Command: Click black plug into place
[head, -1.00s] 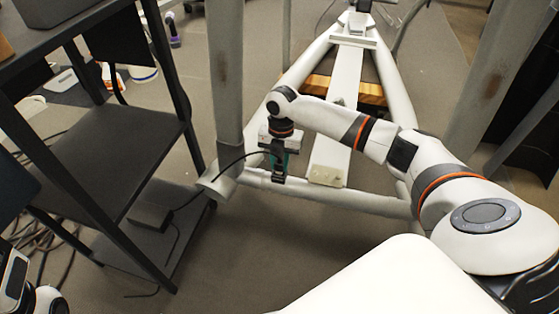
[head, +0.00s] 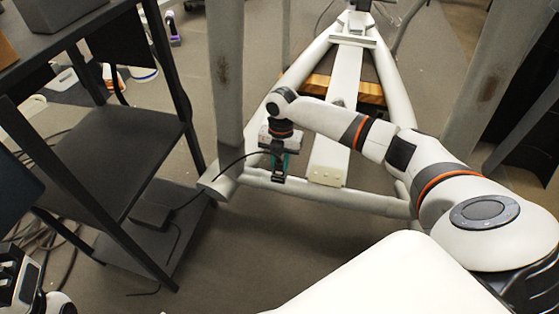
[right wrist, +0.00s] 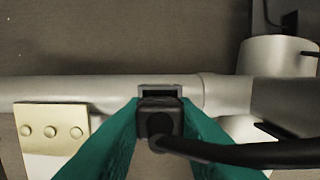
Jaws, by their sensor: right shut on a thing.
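My right gripper (head: 279,178) is over the front tube of the white frame in the head view, with its teal fingers pointing down. In the right wrist view the teal fingers (right wrist: 158,135) are shut on the black plug (right wrist: 161,115). A black cable (right wrist: 240,153) runs from the plug to the right. A grey socket (right wrist: 160,87) with a dark opening sits at the tube, right in front of the plug and in line with it. The plug hides the socket's near part, so I cannot tell whether they touch. My left gripper's fingers do not show.
The white frame's front tube (head: 350,203) runs across the floor. A thick grey post (head: 226,75) stands left of my right gripper. A black shelf unit (head: 110,160) fills the left side. A pale bolted plate (right wrist: 52,137) is left of the socket.

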